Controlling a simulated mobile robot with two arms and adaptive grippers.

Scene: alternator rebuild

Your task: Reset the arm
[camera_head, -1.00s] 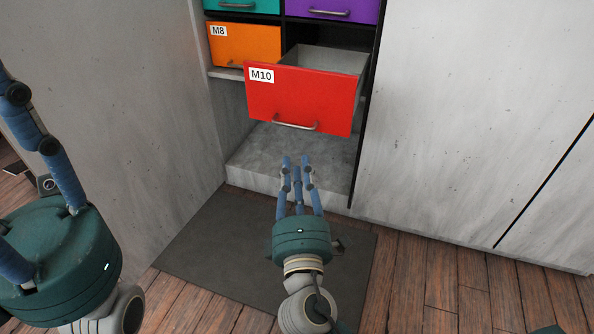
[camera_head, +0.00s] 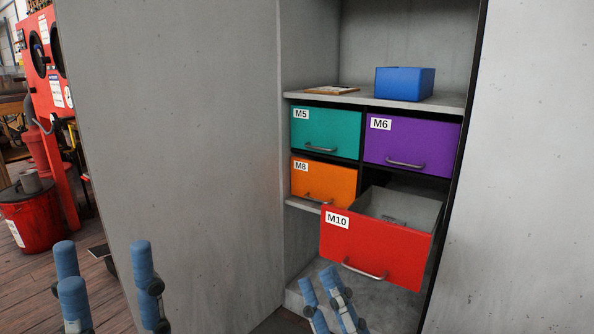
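My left gripper (camera_head: 108,288) shows at the lower left, with its blue fingers pointing up and spread apart; it holds nothing that I can see. My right gripper (camera_head: 332,298) shows at the bottom centre, just below and in front of the red M10 drawer (camera_head: 375,248). Its blue fingertips are close to one another, and the rest of the hand is cut off by the frame edge. The M10 drawer is pulled out, its handle (camera_head: 364,270) free, and something small lies inside it.
Closed teal M5 (camera_head: 326,133), purple M6 (camera_head: 412,145) and orange M8 (camera_head: 324,182) drawers sit around M10. A blue bin (camera_head: 405,83) stands on the shelf above. Grey cabinet walls flank the drawers. A red bucket (camera_head: 35,215) stands at the far left.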

